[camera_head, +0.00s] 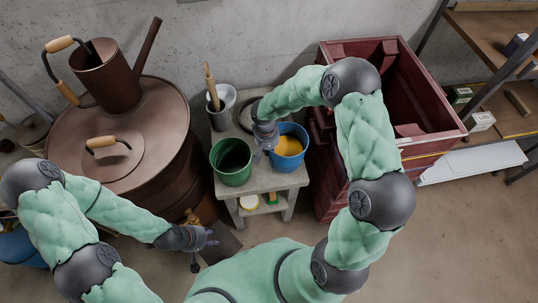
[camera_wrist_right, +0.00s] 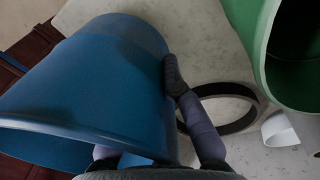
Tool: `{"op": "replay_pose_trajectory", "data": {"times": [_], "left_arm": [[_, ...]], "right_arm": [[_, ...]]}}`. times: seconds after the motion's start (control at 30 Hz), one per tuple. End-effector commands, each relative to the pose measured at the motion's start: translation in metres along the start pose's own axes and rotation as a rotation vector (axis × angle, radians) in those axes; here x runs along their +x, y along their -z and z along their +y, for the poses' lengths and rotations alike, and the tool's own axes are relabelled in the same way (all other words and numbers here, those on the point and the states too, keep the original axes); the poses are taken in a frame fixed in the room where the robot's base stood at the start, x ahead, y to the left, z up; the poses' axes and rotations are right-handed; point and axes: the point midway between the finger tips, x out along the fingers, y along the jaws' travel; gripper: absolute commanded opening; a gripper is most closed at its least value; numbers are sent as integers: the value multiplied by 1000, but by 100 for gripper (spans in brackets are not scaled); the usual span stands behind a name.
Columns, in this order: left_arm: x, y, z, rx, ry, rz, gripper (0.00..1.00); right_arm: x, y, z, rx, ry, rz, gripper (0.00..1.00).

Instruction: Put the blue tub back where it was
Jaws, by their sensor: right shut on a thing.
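The blue tub (camera_head: 303,131) with yellow contents is at the right end of the small grey stand (camera_head: 262,187), against the red crate. My right gripper (camera_head: 265,135) is shut on its left wall. In the right wrist view the blue tub (camera_wrist_right: 95,85) fills the left half; one finger lies along its outside and the other is partly hidden by the rim. I cannot tell whether its base touches the stand. The green tub (camera_head: 232,165) stands to its left, apart from it. My left gripper (camera_head: 206,238) is low, left of the stand, apart from the tubs; its jaws are too small to read.
A dark ring (camera_wrist_right: 255,112) lies on the stand top beside the blue tub. A grey pot (camera_head: 219,118) and white pot (camera_head: 229,95) stand behind the green tub. The red crate (camera_head: 435,150) is at right, a rusty drum (camera_head: 165,120) with a watering can (camera_head: 105,75) at left.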

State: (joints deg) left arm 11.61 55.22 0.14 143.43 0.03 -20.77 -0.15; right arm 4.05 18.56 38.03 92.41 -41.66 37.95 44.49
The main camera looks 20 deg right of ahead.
Motion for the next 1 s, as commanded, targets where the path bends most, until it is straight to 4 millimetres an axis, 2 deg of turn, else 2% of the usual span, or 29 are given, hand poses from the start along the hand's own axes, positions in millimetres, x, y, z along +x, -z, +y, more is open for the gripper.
{"op": "replay_pose_trajectory", "data": {"times": [0.1,0.2,0.6,0.63,0.7,1.0], "left_arm": [[3,0,-1,0,0,0,40],[4,0,-1,0,0,0,40],[8,0,-3,0,0,0,40],[7,0,-2,0,0,0,40],[6,0,-2,0,0,0,40],[6,0,-2,0,0,0,40]], "right_arm": [[18,-1,-2,0,0,-2,0],[28,-1,-2,0,0,-1,0],[32,0,-3,1,0,1,0],[32,-1,-3,0,1,0,14],[31,-1,-3,0,0,-1,32],[31,-1,-3,0,0,0,32]]}}
